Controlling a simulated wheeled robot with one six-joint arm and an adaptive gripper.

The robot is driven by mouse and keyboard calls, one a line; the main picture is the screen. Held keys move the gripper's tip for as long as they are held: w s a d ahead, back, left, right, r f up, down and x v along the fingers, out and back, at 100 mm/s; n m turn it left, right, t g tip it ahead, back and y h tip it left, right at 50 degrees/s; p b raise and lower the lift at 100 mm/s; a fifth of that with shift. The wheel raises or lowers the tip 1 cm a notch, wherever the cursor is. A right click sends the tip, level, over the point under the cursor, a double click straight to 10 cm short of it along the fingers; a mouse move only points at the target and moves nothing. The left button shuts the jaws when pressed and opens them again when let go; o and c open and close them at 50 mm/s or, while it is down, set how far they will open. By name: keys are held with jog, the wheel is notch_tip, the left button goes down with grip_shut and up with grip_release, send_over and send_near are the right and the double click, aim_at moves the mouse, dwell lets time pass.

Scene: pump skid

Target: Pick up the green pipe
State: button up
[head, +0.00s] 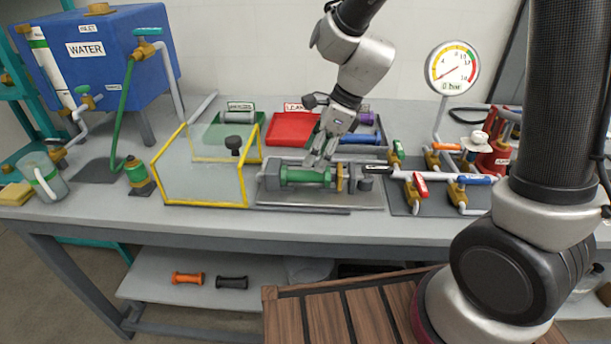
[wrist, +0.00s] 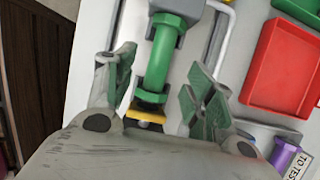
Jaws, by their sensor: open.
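The green pipe (head: 305,175) lies level in a grey fixture on the bench, a narrow tube with wider ends. In the wrist view the green pipe (wrist: 159,57) runs up and down the picture between the fingers, one end at a grey block and the other near a yellow part. My gripper (head: 318,160) is open just above the pipe in the head view, pointing down. In the wrist view my gripper (wrist: 158,95) has its two fingers apart, one on each side of the pipe. I cannot tell whether a finger touches it.
A clear guard with a yellow frame (head: 203,204) stands left of the fixture. Valves and white piping (head: 440,178) stand to the right. An orange pipe (head: 187,279) and a black pipe (head: 232,283) lie on the lower shelf.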

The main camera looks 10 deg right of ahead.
aim_at(308, 171)
jog(key=x, duration=0.6)
jog(key=shift+w+d+f, duration=0.1)
jog(key=shift+d+f, duration=0.05)
jog(key=shift+f, duration=0.05)
grip_shut()
